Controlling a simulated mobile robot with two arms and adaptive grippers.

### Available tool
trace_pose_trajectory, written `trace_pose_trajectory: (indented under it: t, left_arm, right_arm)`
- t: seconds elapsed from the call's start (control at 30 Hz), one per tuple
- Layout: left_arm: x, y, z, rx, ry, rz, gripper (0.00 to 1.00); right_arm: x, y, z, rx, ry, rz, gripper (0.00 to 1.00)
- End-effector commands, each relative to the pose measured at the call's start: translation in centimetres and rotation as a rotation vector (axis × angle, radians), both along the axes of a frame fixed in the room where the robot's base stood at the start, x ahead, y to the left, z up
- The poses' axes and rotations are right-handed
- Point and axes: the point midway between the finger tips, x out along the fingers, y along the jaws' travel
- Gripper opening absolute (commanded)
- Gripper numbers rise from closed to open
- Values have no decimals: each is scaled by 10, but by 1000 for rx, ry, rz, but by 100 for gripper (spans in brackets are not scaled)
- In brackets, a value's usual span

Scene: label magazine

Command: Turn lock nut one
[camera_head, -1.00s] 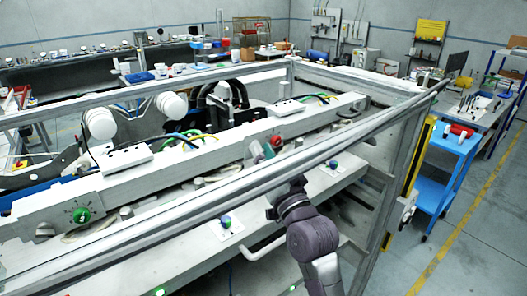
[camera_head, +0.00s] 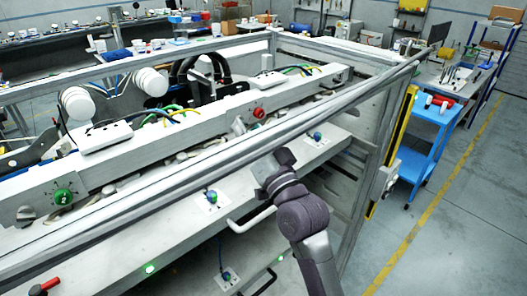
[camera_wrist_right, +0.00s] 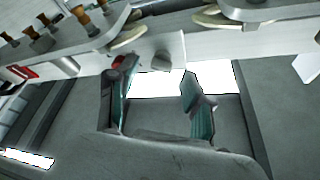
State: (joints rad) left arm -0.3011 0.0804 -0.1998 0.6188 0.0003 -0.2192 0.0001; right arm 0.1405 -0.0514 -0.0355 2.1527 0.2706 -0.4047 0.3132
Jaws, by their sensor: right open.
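A red knob (camera_head: 259,113) sits on the right part of the long grey beam in the head view. A grey nut-like part (camera_head: 238,127) is just left of it; I take this as lock nut one, though no number is legible. My right gripper (camera_head: 264,168) is in front of and below them, its fingertips hidden behind the rail. In the right wrist view, my right gripper (camera_wrist_right: 157,74) is open and empty. The grey nut (camera_wrist_right: 161,62) shows beyond the gap between its fingers. Red (camera_wrist_right: 119,62) shows at the left finger's tip. My left gripper is not in view.
A metal frame rail (camera_head: 185,172) crosses diagonally between my right arm and the beam. A green knob (camera_head: 63,197) marked 2, with another grey nut (camera_head: 26,214), is at the beam's left end. A blue cart (camera_head: 421,160) stands at the right.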

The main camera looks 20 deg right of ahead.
Motion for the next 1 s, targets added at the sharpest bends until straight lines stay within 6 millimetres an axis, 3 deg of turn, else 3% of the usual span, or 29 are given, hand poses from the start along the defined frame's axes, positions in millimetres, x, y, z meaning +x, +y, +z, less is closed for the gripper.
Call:
trace_pose_trajectory:
  t: [0.2,0.43,0.6,1.0]
  left_arm:
    - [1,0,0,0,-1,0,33]
    - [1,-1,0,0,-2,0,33]
    - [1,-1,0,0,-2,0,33]
    - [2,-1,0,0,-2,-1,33]
  right_arm:
    - [-46,-6,-18,-2,4,0,51]
    - [-81,-11,-29,0,2,0,51]
    - [-92,-13,-32,-1,1,0,51]
    - [-93,-13,-32,0,-1,1,51]
